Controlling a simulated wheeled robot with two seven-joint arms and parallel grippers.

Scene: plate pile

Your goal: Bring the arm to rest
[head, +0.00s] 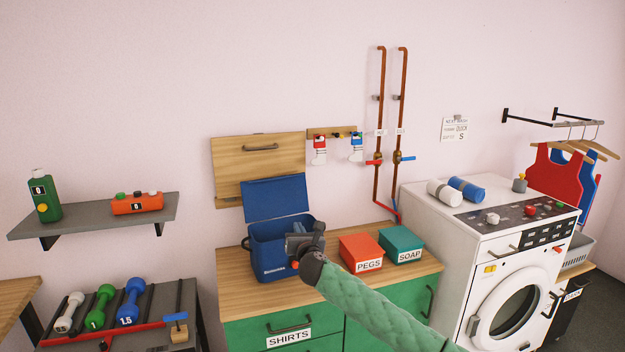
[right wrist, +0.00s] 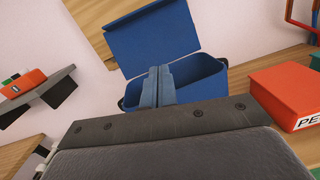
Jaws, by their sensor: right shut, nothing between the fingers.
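My right arm (head: 385,306), in a green sleeve, reaches in from the lower right in the head view. My right gripper (head: 300,230) is at the front right of an open blue box (head: 268,258) on the wooden counter. In the right wrist view the shut, empty fingers (right wrist: 157,82) show in front of the blue box (right wrist: 205,75), whose lid (right wrist: 150,38) stands raised. I cannot tell whether the fingers touch the box. The box's inside is mostly hidden. My left gripper is not in view.
A red PEGS box (head: 361,250) and a teal SOAP box (head: 401,243) stand right of the blue box on the counter (head: 240,294). A white washing machine (head: 440,225) is further right. A rack with dumbbells (head: 130,302) and a wall shelf (head: 95,216) are at left.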

